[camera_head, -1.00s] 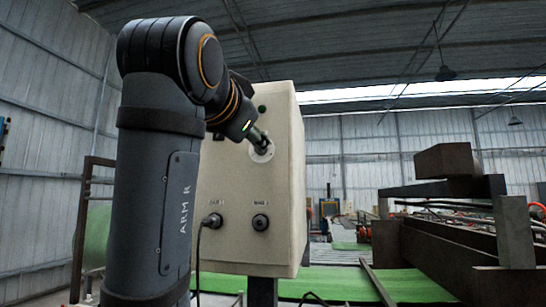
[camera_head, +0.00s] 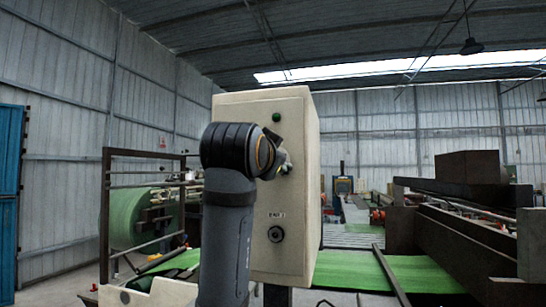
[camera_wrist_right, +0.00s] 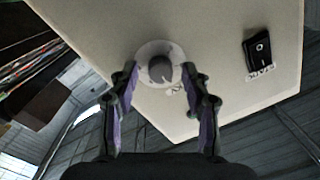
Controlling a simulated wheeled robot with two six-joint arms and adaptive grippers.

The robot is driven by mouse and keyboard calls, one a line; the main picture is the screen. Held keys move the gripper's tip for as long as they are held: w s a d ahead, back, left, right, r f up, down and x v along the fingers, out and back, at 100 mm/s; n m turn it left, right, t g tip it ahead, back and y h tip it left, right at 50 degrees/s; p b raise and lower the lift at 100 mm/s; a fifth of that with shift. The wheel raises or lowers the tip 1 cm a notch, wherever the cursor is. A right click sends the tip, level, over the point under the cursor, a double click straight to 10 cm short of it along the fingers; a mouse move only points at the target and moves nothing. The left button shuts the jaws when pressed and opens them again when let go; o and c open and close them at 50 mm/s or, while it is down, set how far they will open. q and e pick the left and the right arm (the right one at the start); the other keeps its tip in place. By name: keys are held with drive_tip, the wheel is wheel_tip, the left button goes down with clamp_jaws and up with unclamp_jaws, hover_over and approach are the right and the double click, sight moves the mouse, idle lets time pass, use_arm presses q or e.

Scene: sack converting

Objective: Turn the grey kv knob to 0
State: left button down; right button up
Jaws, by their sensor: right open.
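In the right wrist view a grey knob (camera_wrist_right: 160,69) sits on a round white dial plate (camera_wrist_right: 147,50) on the face of a cream control box (camera_wrist_right: 225,25). My right gripper (camera_wrist_right: 160,74) is open, one finger on each side of the knob; I cannot tell whether they touch it. The box (camera_head: 299,200) also shows upright in the middle of the head view. There my right arm covers its left part, and the gripper (camera_head: 284,162) is at its face, mostly hidden by my wrist. My left gripper is not in view.
A black rocker switch (camera_wrist_right: 258,47) is on the box face, apart from the fingers. A green button (camera_head: 276,117) is above my wrist and a black round fitting (camera_head: 276,234) below it. A dark machine frame (camera_head: 450,240) stands at the right, a green roll (camera_head: 135,220) at the left.

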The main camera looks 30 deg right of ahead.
drive_tip(key=shift+a, duration=0.1)
drive_tip(key=shift+c, duration=1)
clamp_jaws()
drive_tip(key=shift+n, duration=0.3)
drive_tip(key=shift+w+n+g+b, duration=0.15)
drive_tip(key=shift+n+b, duration=0.55)
drive_tip(key=shift+n, duration=3)
drive_tip(key=shift+s+n+g+b, duration=0.2)
drive_tip(key=shift+n+b, duration=0.45)
drive_tip(key=shift+n, duration=3.05)
drive_tip(key=shift+w+n+g+b, duration=0.2)
drive_tip(key=shift+n+b, duration=0.5)
drive_tip(key=shift+n, duration=3)
